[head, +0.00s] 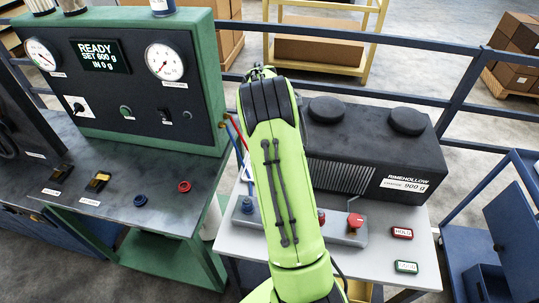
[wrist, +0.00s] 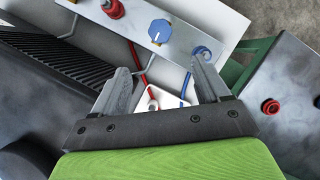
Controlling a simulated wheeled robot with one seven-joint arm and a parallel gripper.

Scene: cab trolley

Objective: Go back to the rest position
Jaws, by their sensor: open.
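My gripper (wrist: 158,70) is open in the wrist view, its two grey fingers apart with nothing held between them. Beyond the fingers lies a pale manifold block with a blue knob (wrist: 159,31), a red fitting (wrist: 113,8) and a blue ring port (wrist: 201,52). Red and blue lines run below it, partly between the fingers in the picture. In the head view my green arm reaches over the light grey table (head: 385,272), and the gripper is hidden behind it. The arm also covers part of the manifold, whose red knob (head: 355,221) shows at right.
A black unit (head: 370,150) marked RIMEHOLLOW, 900 g, stands on the table. A green-framed gauge console (head: 120,85) reading READY is at left, with red and blue ports on its bench. Red (head: 402,233) and green (head: 406,267) tags lie at right. A blue rail crosses behind.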

